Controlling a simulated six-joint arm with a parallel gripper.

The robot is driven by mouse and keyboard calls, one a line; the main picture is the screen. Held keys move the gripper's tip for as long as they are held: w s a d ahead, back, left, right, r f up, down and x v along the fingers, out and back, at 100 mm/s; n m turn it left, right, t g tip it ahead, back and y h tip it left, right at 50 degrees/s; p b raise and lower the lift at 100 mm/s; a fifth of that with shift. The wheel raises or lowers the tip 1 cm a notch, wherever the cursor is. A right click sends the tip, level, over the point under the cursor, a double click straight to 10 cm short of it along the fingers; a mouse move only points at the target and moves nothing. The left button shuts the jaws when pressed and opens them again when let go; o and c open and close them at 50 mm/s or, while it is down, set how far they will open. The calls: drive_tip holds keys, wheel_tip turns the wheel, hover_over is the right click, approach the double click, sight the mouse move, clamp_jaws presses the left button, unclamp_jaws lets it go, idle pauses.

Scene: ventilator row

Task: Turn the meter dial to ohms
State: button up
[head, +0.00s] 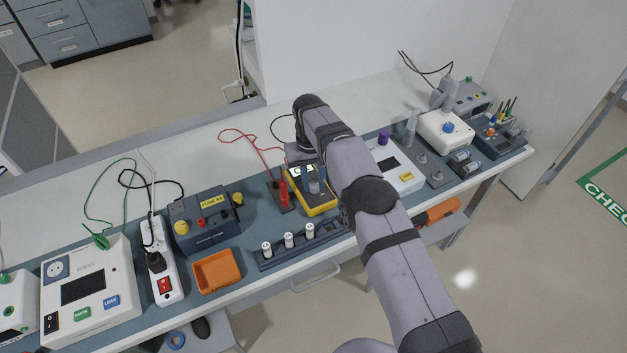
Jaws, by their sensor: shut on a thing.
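The yellow meter (321,209) lies on the blue-grey mat in the middle of the bench, its lit display showing at the far end. My arm reaches in from the lower right, bends over the bench and comes down at the meter. My gripper (315,186) is over the meter's face, its fingers pointing down, shut on the meter dial. The dial itself is hidden by the fingers, so I cannot read its setting.
A rack with several white-capped cells (288,240) sits in front of the meter. A white device (398,174) stands close on the right, partly behind my arm.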

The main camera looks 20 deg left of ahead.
sight(312, 184)
drive_tip(key=shift+m, duration=0.6)
drive_tip(key=o, duration=1)
drive_tip(key=shift+o, duration=0.2)
drive_tip(key=shift+a+r, duration=0.15)
drive_tip(key=shift+r, duration=3.6)
